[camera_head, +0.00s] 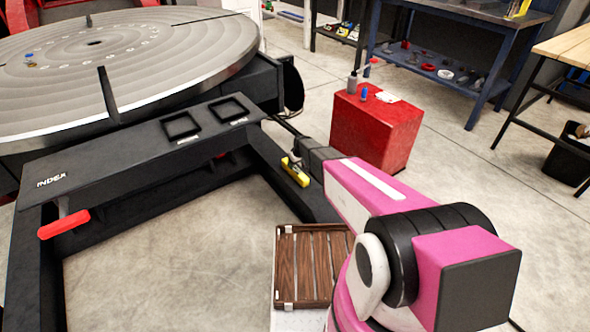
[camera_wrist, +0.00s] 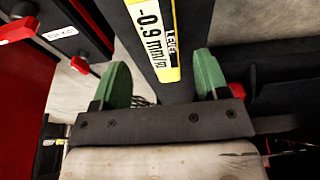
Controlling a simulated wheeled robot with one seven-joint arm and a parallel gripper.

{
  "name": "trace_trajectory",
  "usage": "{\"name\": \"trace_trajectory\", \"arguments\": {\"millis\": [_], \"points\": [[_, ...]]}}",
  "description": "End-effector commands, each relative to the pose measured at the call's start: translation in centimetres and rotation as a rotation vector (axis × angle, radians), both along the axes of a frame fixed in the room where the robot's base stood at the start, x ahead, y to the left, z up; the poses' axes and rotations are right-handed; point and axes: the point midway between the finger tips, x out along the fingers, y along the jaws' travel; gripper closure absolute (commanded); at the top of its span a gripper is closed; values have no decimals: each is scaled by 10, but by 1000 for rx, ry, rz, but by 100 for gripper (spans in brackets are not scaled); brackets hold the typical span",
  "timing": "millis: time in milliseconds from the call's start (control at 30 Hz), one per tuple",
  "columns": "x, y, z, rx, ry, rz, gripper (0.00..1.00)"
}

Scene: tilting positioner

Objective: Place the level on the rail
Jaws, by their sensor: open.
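The level is a yellow bar (camera_head: 295,172) on or just over the dark beam (camera_head: 318,203) at the right side of the black frame. In the wrist view the level (camera_wrist: 158,30) has a display reading -0.9 mm/m and lies along a dark bar. My gripper (camera_wrist: 160,70) is open, with green fingers on either side of the level's near end. Both fingers look apart from it. In the head view my gripper (camera_head: 296,160) is at the level, its fingers mostly hidden by my arm. I cannot tell whether the level touches the beam.
A big round turntable (camera_head: 160,95) stands behind an INDEX panel (camera_head: 100,165) with a red handle (camera_head: 64,224). A red cabinet (camera_head: 375,128) with bottles stands behind my arm. A slatted wooden crate (camera_head: 287,303) is at front centre. The floor inside the frame is clear.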

Motion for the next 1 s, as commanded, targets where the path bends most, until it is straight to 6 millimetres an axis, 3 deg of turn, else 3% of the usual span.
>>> {"name": "trace_trajectory", "arguments": {"millis": [100,267,367,467,800,900,1000], "points": [[-7,-4,24,0,0,0,32],[-13,-8,42,0,2,-4,32],[-33,-18,61,-1,16,-28,32],[-72,-40,95,-6,43,-84,32],[-259,-125,227,-41,179,-386,32],[-306,-142,256,-56,212,-467,32],[-342,-153,275,-66,236,-530,32]]}}
